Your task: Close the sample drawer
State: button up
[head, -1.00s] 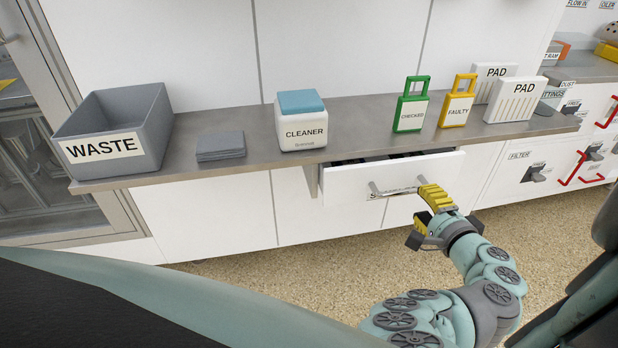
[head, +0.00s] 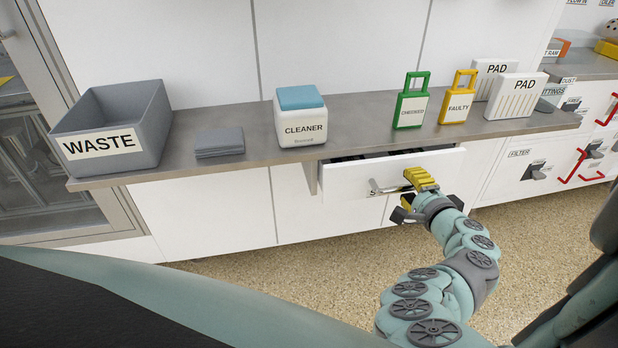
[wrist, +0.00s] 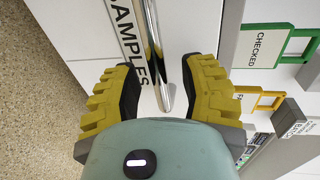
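The sample drawer (head: 345,180) is under the worktop in the head view. It stands partly pulled out, and its dark inside shows above the white front. The wrist view shows a label ending in "AMPLES" (wrist: 130,40) on the front. The drawer's metal bar handle (wrist: 152,35) runs between my fingers in the wrist view. My gripper (head: 408,194) is at the right part of the handle, with one yellow-padded finger above it and the other below. In the wrist view my gripper (wrist: 160,85) is open, with gaps between pads and bar.
The worktop (head: 250,163) above holds a WASTE bin (head: 140,115), grey cloths (head: 219,142), a CLEANER block (head: 302,120), a green CHECKED tag (head: 411,105), a yellow FAULTY tag (head: 457,105) and PAD boxes (head: 515,97). Red-handled drawers (head: 545,165) are at the right. Open floor lies below.

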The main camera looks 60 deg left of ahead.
aim_at(404, 178)
grip_shut()
dwell(0.4)
jog(key=x, duration=0.2)
jog(key=b+x, duration=0.1)
jog(key=shift+a+r, duration=0.2)
jog(key=shift+a, duration=0.05)
jog(key=shift+w+a+r, duration=0.1)
jog(key=shift+w+a, duration=0.1)
jog(key=shift+o, duration=0.4)
grip_release()
jog(key=shift+s+d, duration=0.1)
jog(key=shift+d, duration=0.05)
jog(key=v, duration=1.2)
